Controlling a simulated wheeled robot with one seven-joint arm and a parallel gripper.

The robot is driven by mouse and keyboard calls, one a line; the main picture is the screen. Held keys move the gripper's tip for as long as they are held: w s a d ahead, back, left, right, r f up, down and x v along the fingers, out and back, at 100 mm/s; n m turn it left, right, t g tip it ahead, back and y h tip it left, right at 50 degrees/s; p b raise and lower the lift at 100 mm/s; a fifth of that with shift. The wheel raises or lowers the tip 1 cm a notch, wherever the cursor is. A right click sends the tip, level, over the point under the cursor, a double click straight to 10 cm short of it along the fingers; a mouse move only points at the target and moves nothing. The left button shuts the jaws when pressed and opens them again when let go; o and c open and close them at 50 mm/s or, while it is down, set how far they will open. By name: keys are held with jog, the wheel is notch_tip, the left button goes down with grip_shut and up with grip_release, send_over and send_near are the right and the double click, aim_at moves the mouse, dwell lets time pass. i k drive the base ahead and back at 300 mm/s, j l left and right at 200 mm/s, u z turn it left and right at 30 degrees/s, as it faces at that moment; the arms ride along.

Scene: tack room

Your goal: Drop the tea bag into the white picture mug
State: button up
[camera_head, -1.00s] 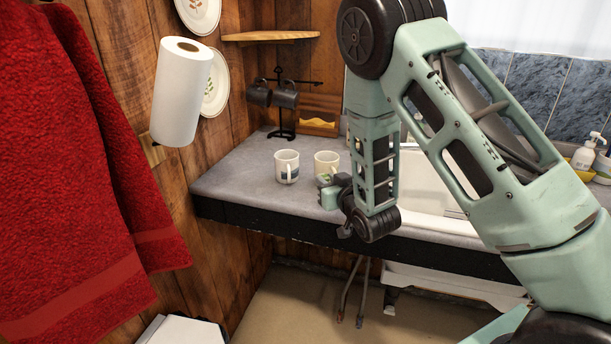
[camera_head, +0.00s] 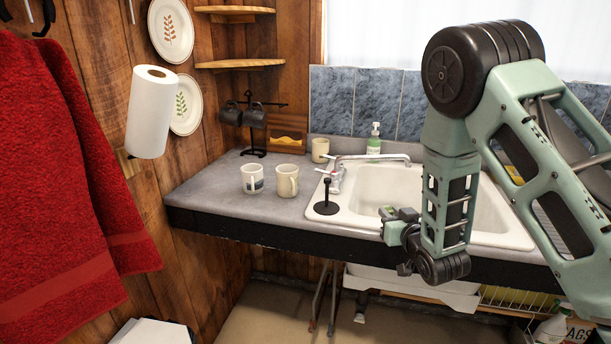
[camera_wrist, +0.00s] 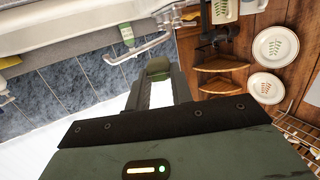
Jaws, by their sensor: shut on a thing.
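The white picture mug (camera_head: 252,179) stands upright on the grey counter, left of a cream mug (camera_head: 287,180); a dark picture shows on its side. My gripper (camera_head: 392,217) is right of both mugs, in front of the sink's near edge in the picture, clear of the mugs. In the wrist view my gripper (camera_wrist: 158,80) is shut on a small greenish thing, taken as the tea bag (camera_wrist: 157,67), at its fingertips. The fingers partly hide it. The inside of the picture mug cannot be made out.
Another mug (camera_head: 320,150) and a dark mug rack (camera_head: 254,135) are farther back. The front-left counter is clear.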

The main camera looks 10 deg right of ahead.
aim_at(249, 190)
jog(key=i+j+z, duration=0.25)
jog(key=j+z, duration=0.25)
jog(key=j, duration=0.15)
jog(key=i+j+z, duration=0.1)
jog(key=j+z, duration=0.2)
